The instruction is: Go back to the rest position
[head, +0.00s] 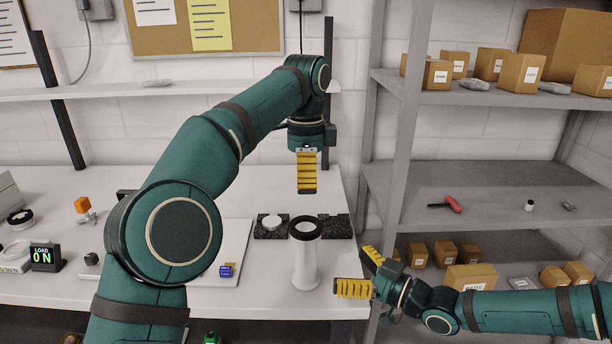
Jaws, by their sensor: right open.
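My left arm rises from the bottom left and bends over the white bench (225,310). Its gripper (306,188) hangs with the yellow-padded fingers pointing down, above the back of a white cylinder (305,262) in the picture. I see it edge-on, so its opening does not show. My right arm comes in from the right. Its gripper (350,268) is open and empty, with its fingers spread at the bench's right edge, just right of the cylinder. The cylinder stands upright on the bench and has a black ring (306,225) on top.
Dark speckled blocks (337,226) lie behind the cylinder, a white disc (272,222) among them. A blue cube (227,269) sits left of it. A LOAD display (46,257) stands far left. Grey shelves (490,185) with boxes and a red-handled tool (450,204) fill the right.

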